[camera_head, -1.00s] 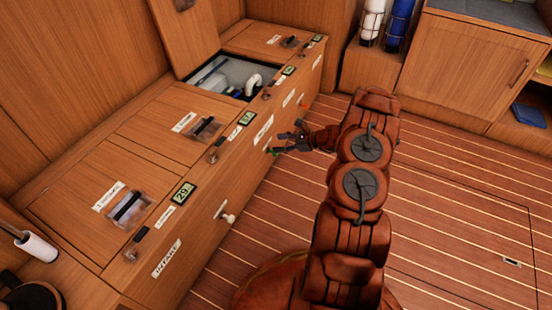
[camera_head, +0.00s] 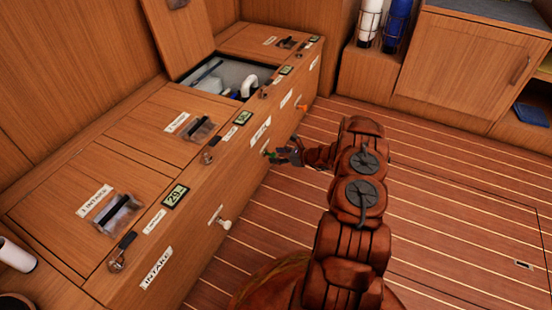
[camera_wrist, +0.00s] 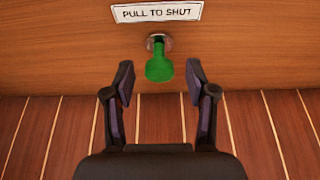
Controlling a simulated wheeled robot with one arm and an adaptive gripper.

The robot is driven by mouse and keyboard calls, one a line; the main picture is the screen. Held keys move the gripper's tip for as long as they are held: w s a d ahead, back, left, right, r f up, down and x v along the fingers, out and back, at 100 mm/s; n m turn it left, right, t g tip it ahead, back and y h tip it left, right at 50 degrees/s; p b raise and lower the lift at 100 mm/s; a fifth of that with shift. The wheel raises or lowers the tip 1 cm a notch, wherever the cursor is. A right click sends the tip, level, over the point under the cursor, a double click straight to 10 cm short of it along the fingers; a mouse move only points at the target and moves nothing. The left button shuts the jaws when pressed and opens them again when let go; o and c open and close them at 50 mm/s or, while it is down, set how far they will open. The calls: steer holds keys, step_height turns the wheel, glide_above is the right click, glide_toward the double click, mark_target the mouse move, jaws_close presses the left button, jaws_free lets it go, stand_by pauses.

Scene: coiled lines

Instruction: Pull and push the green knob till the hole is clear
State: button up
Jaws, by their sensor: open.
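The green knob (camera_wrist: 159,66) sticks out on a short stem from a round metal collar on the wooden locker front, under a label (camera_wrist: 157,14) reading "PULL TO SHUT". My gripper (camera_wrist: 160,84) is open, its two dark fingers one on each side of the knob's line, with the knob just beyond the fingertips and not gripped. In the head view the green knob (camera_head: 271,155) is small beside my gripper (camera_head: 282,156) at the locker's face. An open locker (camera_head: 236,66) with its lid raised shows white and blue parts inside; I cannot make out a hole.
The locker front also carries a white knob (camera_head: 225,223) at left and an orange knob (camera_head: 301,107) at right. Displays (camera_head: 175,196) and latches line its top edge. A cabinet (camera_head: 465,70) stands at the back right. The striped floor (camera_head: 440,210) is clear.

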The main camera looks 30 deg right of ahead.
steer(key=shift+w+a+f, duration=0.15)
steer(key=shift+w+a, duration=0.1)
steer(key=shift+w, duration=0.05)
jaws_close()
stand_by(0.4)
